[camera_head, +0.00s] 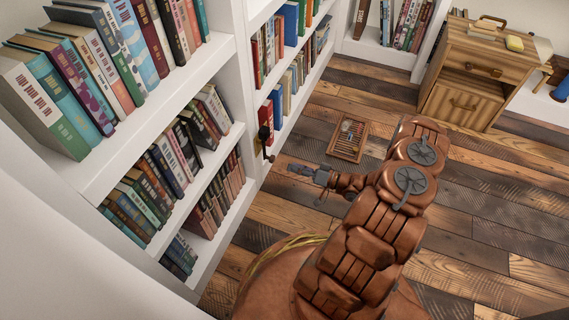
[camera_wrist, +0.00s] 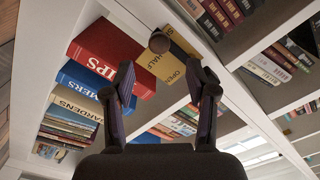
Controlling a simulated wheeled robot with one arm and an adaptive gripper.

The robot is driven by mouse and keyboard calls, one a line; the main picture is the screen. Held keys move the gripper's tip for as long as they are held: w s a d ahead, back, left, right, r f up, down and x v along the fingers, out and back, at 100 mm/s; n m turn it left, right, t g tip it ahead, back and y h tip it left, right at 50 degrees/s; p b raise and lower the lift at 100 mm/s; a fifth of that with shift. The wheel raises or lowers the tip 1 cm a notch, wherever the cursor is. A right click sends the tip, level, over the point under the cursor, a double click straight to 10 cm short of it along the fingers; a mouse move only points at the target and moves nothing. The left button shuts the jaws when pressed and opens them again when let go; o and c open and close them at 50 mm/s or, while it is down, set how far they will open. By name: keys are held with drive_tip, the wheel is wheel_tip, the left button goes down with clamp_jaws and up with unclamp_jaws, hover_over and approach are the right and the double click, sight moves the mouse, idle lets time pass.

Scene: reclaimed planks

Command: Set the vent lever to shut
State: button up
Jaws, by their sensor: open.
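The vent lever (camera_head: 265,135) is a dark handle on the upright edge of the white shelving. A yellow label plate (camera_head: 258,146) sits behind it. In the wrist view the plate (camera_wrist: 183,50) reads "HALF" and "OPEN"; I cannot make out a third mark. The lever's round brown knob (camera_wrist: 159,43) shows in front of the plate's upper left part. I cannot tell which mark the lever points at. My gripper (camera_head: 298,170) is to the right of the lever, apart from it. Its two fingers (camera_wrist: 161,82) are spread with nothing between them, and the knob appears just beyond their tips.
White shelves (camera_head: 140,142) full of books run along the left. A red book (camera_wrist: 108,55) and a blue book (camera_wrist: 92,85) show near the fingers. A wooden tray (camera_head: 347,141) lies on the plank floor (camera_head: 290,218). A wooden cabinet (camera_head: 470,85) stands at the back right.

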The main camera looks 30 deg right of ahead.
drive_tip(key=shift+v, duration=1.4)
